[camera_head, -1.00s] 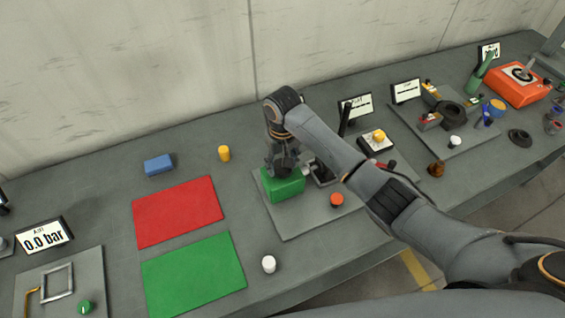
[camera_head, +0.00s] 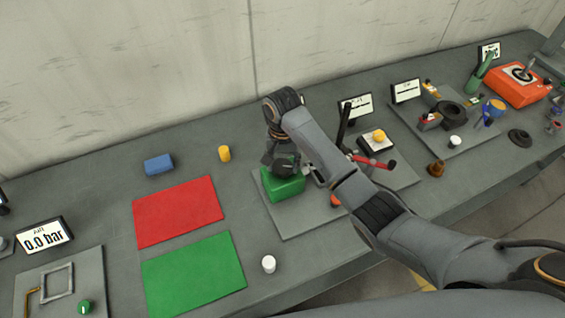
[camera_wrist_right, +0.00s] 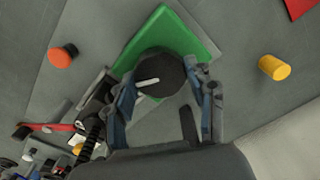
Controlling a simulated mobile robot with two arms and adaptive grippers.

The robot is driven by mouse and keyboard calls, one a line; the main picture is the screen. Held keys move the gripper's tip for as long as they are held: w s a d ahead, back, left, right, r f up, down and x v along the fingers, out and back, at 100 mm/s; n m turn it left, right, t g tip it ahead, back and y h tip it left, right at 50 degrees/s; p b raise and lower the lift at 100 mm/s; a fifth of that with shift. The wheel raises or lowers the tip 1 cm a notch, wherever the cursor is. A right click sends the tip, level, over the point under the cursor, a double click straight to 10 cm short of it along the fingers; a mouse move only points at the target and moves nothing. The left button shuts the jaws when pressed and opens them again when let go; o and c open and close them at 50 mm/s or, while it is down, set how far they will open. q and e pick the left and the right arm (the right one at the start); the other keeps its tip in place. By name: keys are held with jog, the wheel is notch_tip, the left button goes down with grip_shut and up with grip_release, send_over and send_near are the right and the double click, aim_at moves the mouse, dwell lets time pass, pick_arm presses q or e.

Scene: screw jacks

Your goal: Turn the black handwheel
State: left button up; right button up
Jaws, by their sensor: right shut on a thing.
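The black handwheel (camera_wrist_right: 158,74) is a dark round knob with a pale handle bar, on top of a green block (camera_head: 285,187). In the right wrist view it sits between the two fingers of my right gripper (camera_wrist_right: 166,92). My right gripper (camera_head: 283,160) is over the green block in the head view, pointing down and shut on the handwheel. In the head view the wheel is mostly hidden by the gripper. My left gripper is not in view.
A red-handled lever (camera_head: 372,161) and a yellow button (camera_head: 379,135) are right of the block. An orange knob (camera_wrist_right: 62,55) is close by, partly hidden by my arm in the head view. A yellow cylinder (camera_head: 224,154) and red mat (camera_head: 178,211) lie left.

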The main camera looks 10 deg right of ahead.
aim_at(283, 166)
dwell(0.3)
jog(key=o, duration=1.2)
jog(key=shift+r, duration=0.1)
jog(key=shift+r, duration=5.85)
jog(key=shift+s, duration=0.1)
